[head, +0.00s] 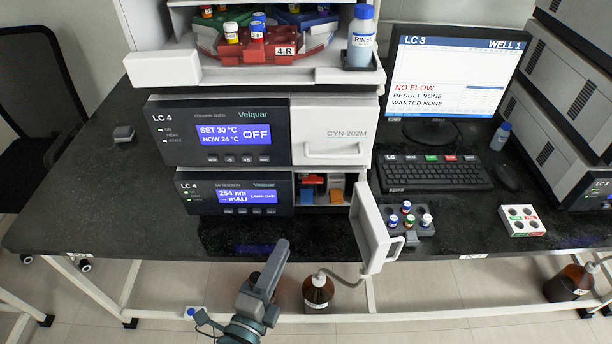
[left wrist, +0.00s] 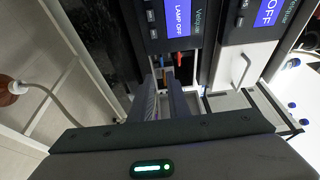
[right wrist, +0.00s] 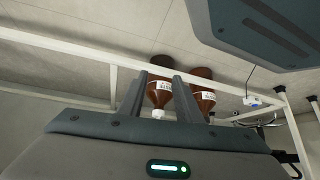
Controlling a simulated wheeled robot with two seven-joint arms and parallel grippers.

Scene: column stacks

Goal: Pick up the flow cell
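The lower LC 4 detector (head: 236,194) has its white door (head: 376,229) swung open. Inside its bay are a red part (head: 313,180), an orange part (head: 335,195) and a blue part (head: 308,194). I cannot tell which of these is the flow cell. My left gripper (head: 279,248) is in front of the bench edge, below and left of the bay. In the left wrist view its fingers (left wrist: 160,75) are apart and empty, pointing towards the small bay. My right gripper (right wrist: 160,76) is open and empty, facing brown bottles under the bench; it is outside the head view.
The open door juts out over the bench edge, right of my left gripper. A dark vial rack (head: 406,232) stands right of the door. A brown bottle (head: 318,291) with a tube is below the edge. The bench left of the detector is mostly clear.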

